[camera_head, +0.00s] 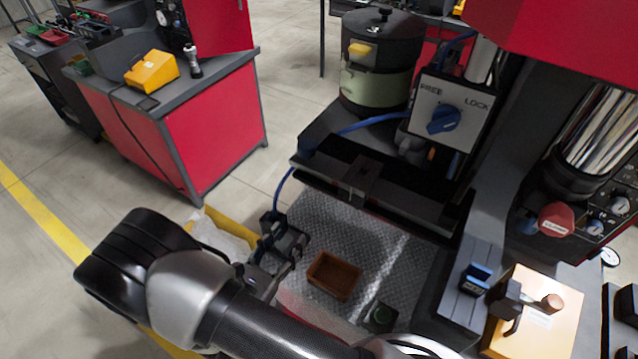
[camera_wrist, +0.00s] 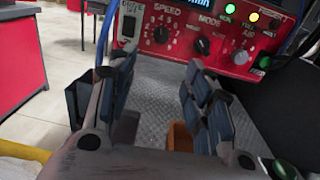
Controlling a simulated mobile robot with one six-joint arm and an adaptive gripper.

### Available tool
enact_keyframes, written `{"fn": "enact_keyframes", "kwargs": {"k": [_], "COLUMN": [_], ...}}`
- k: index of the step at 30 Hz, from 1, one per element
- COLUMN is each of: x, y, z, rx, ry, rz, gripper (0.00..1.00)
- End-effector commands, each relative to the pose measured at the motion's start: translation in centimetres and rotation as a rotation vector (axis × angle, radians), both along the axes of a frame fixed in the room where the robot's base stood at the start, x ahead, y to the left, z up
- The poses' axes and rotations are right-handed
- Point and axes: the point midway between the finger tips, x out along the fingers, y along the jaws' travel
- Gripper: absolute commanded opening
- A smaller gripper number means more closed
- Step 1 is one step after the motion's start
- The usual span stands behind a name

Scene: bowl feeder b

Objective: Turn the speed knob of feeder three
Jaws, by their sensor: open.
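In the wrist view a red control panel (camera_wrist: 185,32) faces my gripper. Its black speed knob (camera_wrist: 161,35), ringed by a numbered scale under the word SPEED, sits left of the black mode knob (camera_wrist: 203,45). I cannot read a feeder number on the panel. My gripper (camera_wrist: 160,72) is open and empty. Its two fingers stand either side of the speed knob in the picture, apart from it. In the head view my gripper (camera_head: 277,247) is low, left of a small brown box, and I cannot make out the speed knob there.
A brown box (camera_head: 334,276) lies on the metal tread plate (camera_head: 400,283). A dark shelf (camera_head: 345,178) overhangs behind my gripper. A blue hose (camera_head: 283,186) hangs close by. A FREE/LOCK switch (camera_head: 443,119) is above. A rocker switch (camera_wrist: 128,26) is left of the speed knob.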

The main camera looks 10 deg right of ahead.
Motion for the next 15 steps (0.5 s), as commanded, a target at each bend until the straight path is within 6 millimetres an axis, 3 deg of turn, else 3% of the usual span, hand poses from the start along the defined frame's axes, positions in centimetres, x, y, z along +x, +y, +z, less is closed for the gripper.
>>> {"fn": "enact_keyframes", "kwargs": {"k": [5, 15], "x": [1.7, 7.2], "y": [-1.7, -6.8], "z": [-0.1, -0.1], "rx": [0.001, 0.001], "ry": [-0.001, -0.001], "rz": [-0.008, -0.010], "gripper": [0.47, 0.47]}}
